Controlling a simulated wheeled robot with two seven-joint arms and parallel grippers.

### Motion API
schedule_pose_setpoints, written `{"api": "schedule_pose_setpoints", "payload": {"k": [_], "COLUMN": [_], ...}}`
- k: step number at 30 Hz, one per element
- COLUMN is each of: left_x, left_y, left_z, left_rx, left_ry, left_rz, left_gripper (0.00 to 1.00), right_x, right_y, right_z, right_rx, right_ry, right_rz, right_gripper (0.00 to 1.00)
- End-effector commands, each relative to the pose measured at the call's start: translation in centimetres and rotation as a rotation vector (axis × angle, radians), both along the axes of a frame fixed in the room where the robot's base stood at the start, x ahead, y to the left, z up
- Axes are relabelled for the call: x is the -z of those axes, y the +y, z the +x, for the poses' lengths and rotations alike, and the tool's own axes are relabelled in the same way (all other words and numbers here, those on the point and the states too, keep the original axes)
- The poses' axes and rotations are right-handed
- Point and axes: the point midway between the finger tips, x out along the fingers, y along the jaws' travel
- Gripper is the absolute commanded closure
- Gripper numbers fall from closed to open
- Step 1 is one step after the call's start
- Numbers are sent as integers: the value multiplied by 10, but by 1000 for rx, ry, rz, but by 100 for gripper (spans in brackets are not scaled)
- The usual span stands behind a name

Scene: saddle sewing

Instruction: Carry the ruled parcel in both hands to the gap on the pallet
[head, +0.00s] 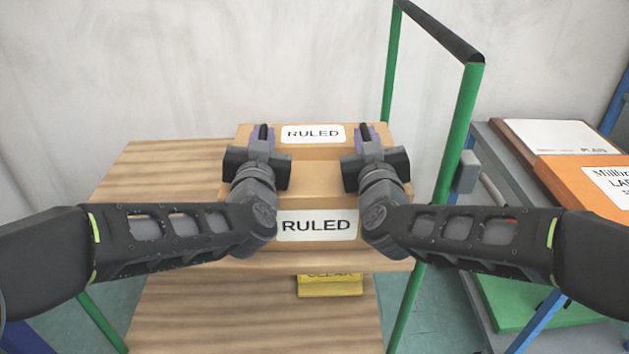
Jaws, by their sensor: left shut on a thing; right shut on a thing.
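The ruled parcel (315,180) is brown cardboard with white RULED labels, one near its far side and one on its near face. A step across the cardboard leaves it unclear whether this is one box or two close together. It is over the upper wooden shelf of a green-framed trolley; I cannot tell if it touches. My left gripper (263,134) is shut on the cardboard at its left, and my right gripper (369,134) at its right. The wrists hide parts of its sides. I cannot make out a pallet or gap.
The upper wooden shelf (165,170) is bare at left. A yellow item (330,286) sits on the lower shelf (220,315). The trolley's green upright and handle (462,120) stand close at right. Beyond is a grey rack (490,150) with an orange box (575,185).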

Motion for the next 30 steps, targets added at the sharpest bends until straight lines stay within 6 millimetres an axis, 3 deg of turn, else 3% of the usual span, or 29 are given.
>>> {"api": "schedule_pose_setpoints", "payload": {"k": [14,30], "left_x": [-10,-51], "left_y": [4,4], "left_z": [1,1], "left_rx": [-8,-9], "left_ry": [-10,-10], "left_rz": [0,0], "left_gripper": [100,100], "right_x": [-10,-50], "right_y": [-2,-3], "right_z": [1,1], "right_rx": [5,7], "right_ry": [-9,-10], "right_rz": [-2,-2], "right_gripper": [100,100]}}
